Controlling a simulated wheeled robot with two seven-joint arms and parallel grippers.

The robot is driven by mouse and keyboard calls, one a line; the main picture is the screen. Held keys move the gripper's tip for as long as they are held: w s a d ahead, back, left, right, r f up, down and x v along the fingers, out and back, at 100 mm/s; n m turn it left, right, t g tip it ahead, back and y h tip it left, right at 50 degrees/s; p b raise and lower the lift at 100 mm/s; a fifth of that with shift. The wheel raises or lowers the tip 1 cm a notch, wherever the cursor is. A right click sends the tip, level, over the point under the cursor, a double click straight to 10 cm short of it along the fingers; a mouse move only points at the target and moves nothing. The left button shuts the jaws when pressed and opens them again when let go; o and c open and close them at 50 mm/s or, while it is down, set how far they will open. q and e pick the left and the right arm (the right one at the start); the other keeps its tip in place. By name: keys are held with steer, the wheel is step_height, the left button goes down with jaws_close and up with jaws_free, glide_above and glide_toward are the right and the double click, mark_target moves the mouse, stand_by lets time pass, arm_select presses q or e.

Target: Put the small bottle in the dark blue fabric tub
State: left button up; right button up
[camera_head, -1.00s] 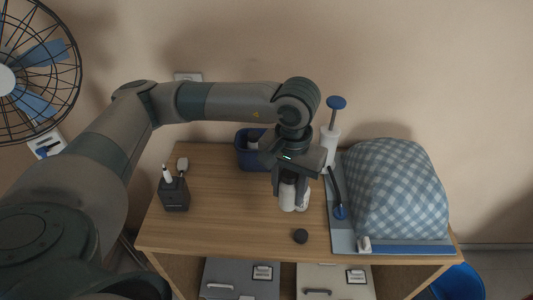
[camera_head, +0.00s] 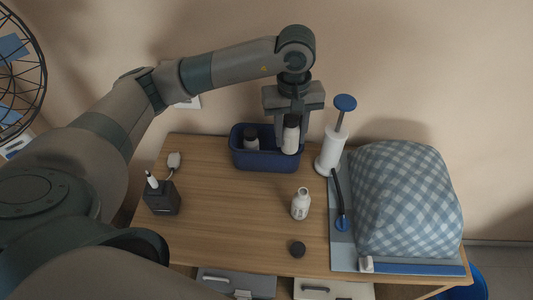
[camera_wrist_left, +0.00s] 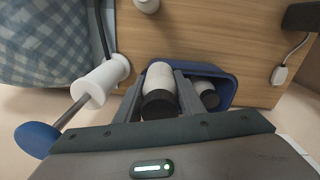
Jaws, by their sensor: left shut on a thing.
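My left gripper (camera_head: 291,143) is shut on a small white bottle with a dark cap (camera_head: 291,134). The bottle is upright, at the right end of the dark blue fabric tub (camera_head: 268,164). I cannot tell whether its base is below the rim. The left wrist view shows the held bottle (camera_wrist_left: 160,77) between the fingers, over the left part of the tub (camera_wrist_left: 228,88). Another dark-capped bottle (camera_head: 251,139) stands inside the tub's left part. My right gripper is not in view.
A white pump with blue handle (camera_head: 331,152) stands right of the tub, near a checked bundle (camera_head: 408,200). A dark box (camera_head: 161,198) is at left.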

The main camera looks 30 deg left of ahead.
arm_select(q)
steer(key=shift+w+a+f+n+p, duration=0.1)
steer(key=shift+w+a+f+n, duration=0.15)
steer(key=shift+w+a+n, duration=0.6)
steer(key=shift+w+a+f+n+p, duration=0.1)
steer(key=shift+w+a+f+n, duration=0.25)
steer(key=shift+n, duration=0.95)
steer(key=shift+w+a+f+n+p, duration=0.1)
steer(key=shift+w+a+f+n, duration=0.05)
steer(key=shift+w+a+n, duration=0.75)
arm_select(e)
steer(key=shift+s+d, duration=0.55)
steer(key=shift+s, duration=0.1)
arm_select(q)
steer(key=shift+s+d+f, duration=0.15)
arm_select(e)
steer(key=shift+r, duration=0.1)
